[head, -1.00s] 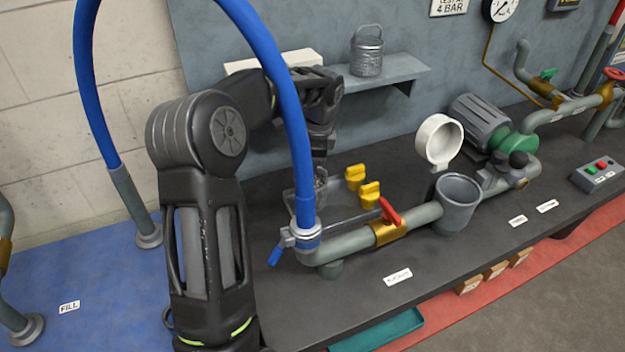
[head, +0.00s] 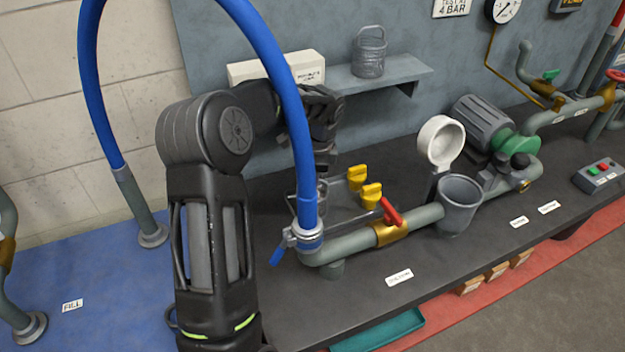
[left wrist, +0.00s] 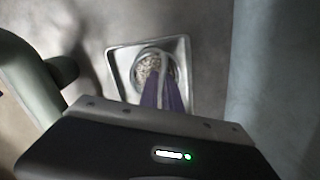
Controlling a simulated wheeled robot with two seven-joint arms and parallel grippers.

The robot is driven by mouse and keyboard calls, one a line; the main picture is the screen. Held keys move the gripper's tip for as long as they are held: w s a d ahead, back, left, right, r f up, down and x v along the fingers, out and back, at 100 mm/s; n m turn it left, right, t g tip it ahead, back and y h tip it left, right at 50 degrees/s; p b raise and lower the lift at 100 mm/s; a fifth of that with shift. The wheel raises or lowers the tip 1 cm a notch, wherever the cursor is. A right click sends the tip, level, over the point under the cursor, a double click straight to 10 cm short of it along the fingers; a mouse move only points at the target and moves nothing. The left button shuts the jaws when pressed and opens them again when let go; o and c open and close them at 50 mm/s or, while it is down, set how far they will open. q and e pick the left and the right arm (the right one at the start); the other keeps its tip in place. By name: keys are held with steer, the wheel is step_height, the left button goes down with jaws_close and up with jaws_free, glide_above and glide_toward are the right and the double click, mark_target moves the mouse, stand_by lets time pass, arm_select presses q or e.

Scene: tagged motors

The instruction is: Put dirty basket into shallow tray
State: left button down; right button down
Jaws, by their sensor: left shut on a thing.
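My left gripper (head: 323,165) reaches down behind the blue hose and is shut on the dirty basket. In the left wrist view my left gripper's purple fingers (left wrist: 163,88) meet at the handle of the dirty basket (left wrist: 147,70), a round basket with grainy pale contents. The pale, square-rimmed shallow tray (left wrist: 183,60) surrounds the basket in that view. I cannot tell whether the basket touches the tray floor. In the head view the hose and gripper hide most of the basket. My right gripper is not in view.
Another wire basket (head: 369,55) stands on the wall shelf (head: 400,75) beside a white box (head: 300,68). The blue hose (head: 297,120), yellow valves (head: 371,195), red-handled valve (head: 391,212) and grey cup (head: 459,205) crowd the bench. The bench front (head: 350,300) is clear.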

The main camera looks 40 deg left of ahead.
arm_select(q)
steer(key=c, duration=1.5)
jaws_free()
steer(key=shift+c, duration=0.2)
step_height(320, 180, up, 12)
steer(key=d, duration=0.2)
steer(key=shift+s+b, duration=0.25)
steer(key=shift+b, duration=0.15)
